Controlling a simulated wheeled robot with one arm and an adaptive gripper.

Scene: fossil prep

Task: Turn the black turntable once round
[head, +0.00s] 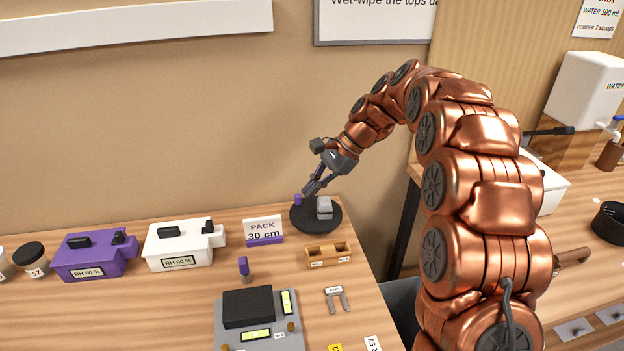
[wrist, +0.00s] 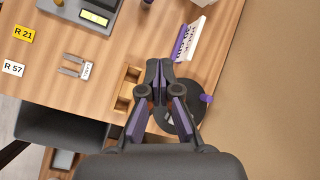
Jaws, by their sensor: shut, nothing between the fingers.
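The black turntable (head: 330,223) is a round disc near the table's right back corner in the head view. A grey block (head: 324,208) stands on it, and a small purple peg (head: 298,200) is at its left back rim. My gripper (head: 307,192) is shut and empty, above the turntable near the peg; I cannot tell whether it touches. In the wrist view the turntable (wrist: 196,103) lies beneath my gripper (wrist: 159,64), whose fingers hide part of it. The block is mostly hidden by the fingers.
A wooden tray (head: 343,255) is just in front of the turntable. A "PACK 30 cm" sign (head: 263,232) stands to its left, with white (head: 180,248) and purple (head: 92,256) boxes beyond. A grey device (head: 261,335) is nearer. The table's right edge is close.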

